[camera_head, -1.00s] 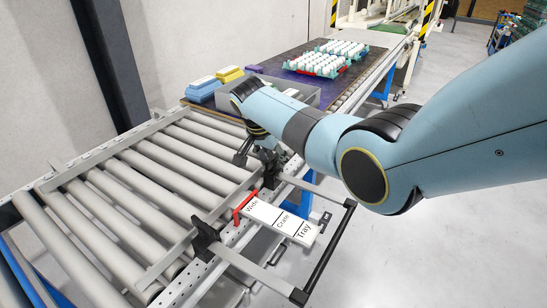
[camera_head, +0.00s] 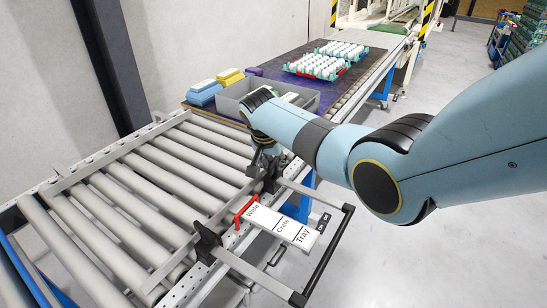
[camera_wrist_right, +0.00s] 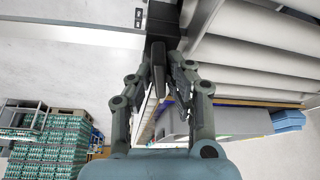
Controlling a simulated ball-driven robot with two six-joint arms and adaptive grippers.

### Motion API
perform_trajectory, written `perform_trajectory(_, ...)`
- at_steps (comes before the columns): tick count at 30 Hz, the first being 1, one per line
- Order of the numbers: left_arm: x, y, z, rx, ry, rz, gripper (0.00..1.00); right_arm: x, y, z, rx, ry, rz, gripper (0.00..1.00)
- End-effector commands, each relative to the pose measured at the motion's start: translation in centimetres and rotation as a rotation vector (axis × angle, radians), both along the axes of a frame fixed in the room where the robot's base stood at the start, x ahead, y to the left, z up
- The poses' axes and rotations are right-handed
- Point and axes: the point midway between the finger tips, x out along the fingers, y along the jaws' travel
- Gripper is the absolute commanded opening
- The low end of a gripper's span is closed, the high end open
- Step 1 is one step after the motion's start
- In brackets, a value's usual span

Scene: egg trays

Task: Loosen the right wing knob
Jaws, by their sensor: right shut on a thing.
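The right wing knob is a dark piece on the black clamp at the far end of the guide frame. It shows best in the right wrist view (camera_wrist_right: 158,62), between the fingers. My right gripper (camera_head: 266,162) reaches down to it in the head view and partly hides it. In the wrist view my right gripper (camera_wrist_right: 160,74) has its two fingers closed in on either side of the knob. The left black clamp (camera_head: 207,240) stands at the near end of the frame. My left gripper is not in view.
The roller conveyor (camera_head: 130,205) lies to the left. A white label plate (camera_head: 282,224) and red pointer (camera_head: 243,209) sit between the clamps. A grey bin (camera_head: 232,101) stands behind my gripper. Egg trays (camera_head: 318,68) rest on the far table.

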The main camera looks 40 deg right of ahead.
Motion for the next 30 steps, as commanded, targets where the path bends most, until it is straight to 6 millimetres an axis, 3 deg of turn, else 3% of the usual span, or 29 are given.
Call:
perform_trajectory(3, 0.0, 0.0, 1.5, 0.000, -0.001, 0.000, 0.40, -0.1, -0.1, 0.4, -0.001, 0.001, 0.105, 0.00)
perform_trajectory(15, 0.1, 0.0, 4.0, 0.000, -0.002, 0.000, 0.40, 0.0, -0.1, 0.3, 0.000, -0.001, 0.484, 0.00)
perform_trajectory(30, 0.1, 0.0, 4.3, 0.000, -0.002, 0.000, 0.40, 0.1, -0.1, 0.0, -0.001, -0.002, 0.948, 0.00)
